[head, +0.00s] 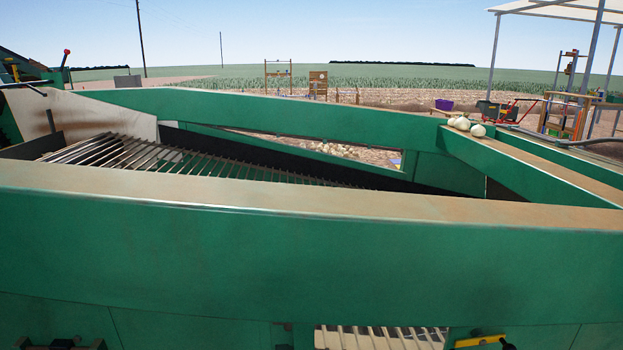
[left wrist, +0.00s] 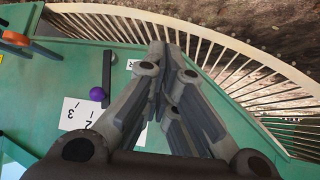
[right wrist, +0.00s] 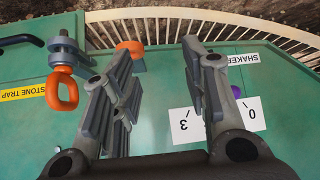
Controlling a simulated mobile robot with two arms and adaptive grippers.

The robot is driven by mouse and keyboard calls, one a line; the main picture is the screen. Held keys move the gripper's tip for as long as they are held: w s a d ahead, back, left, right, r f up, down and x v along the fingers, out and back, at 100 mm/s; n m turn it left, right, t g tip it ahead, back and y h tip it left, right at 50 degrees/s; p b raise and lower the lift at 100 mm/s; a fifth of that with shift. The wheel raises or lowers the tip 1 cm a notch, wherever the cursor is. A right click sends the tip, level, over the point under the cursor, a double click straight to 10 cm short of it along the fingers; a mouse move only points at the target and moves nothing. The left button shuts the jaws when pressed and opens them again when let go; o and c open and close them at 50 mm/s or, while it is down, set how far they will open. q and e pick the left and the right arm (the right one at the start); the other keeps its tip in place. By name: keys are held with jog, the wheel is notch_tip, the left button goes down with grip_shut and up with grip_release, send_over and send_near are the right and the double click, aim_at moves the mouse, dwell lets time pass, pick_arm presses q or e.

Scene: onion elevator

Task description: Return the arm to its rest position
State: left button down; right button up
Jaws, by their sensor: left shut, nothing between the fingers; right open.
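My left gripper (left wrist: 170,55) shows in the left wrist view with its fingers together and nothing between them. It is in front of a green machine panel (left wrist: 85,65), near a lever with a purple knob (left wrist: 97,94) and a white number card (left wrist: 76,115), which it partly covers. My right gripper (right wrist: 160,50) shows in the right wrist view, open and empty, its fingers apart over the green panel. Neither gripper can be made out clearly in the head view.
A green machine wall (head: 300,255) spans the head view, with a slatted bed (head: 150,160) behind it. Pale onions (head: 467,126) sit on a far beam. A yellow STONE TRAP label (right wrist: 22,92) and a SHAKER label (right wrist: 243,59) are on the panel. Curved cream bars (left wrist: 230,60) border it.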

pick_arm(q)
jog(key=s+a+f+g+p, duration=0.2)
jog(key=s+p, duration=0.2)
jog(key=s, duration=0.5)
jog(key=s+a+f+g+y+p, duration=0.1)
jog(key=s+a+f+g+p, duration=0.1)
jog(key=s, duration=0.8)
jog(key=s+a+f+g+p, duration=0.3)
jog(key=s+p, duration=0.3)
jog(key=s, duration=0.4)
jog(key=shift+s+f+g+y, duration=0.15)
jog(key=shift+f+g+y, duration=0.25)
pick_arm(e)
jog(key=s+d+f+g, duration=0.2)
jog(key=s, duration=0.7)
jog(key=s+d+f+g+h, duration=0.1)
jog(key=s+d+f+g, duration=0.1)
jog(key=s, duration=0.8)
jog(key=s+d+f+g, duration=0.3)
jog(key=s, duration=0.7)
jog(key=shift+s+f+g+h, duration=0.15)
jog(key=shift+f+g+h, duration=0.25)
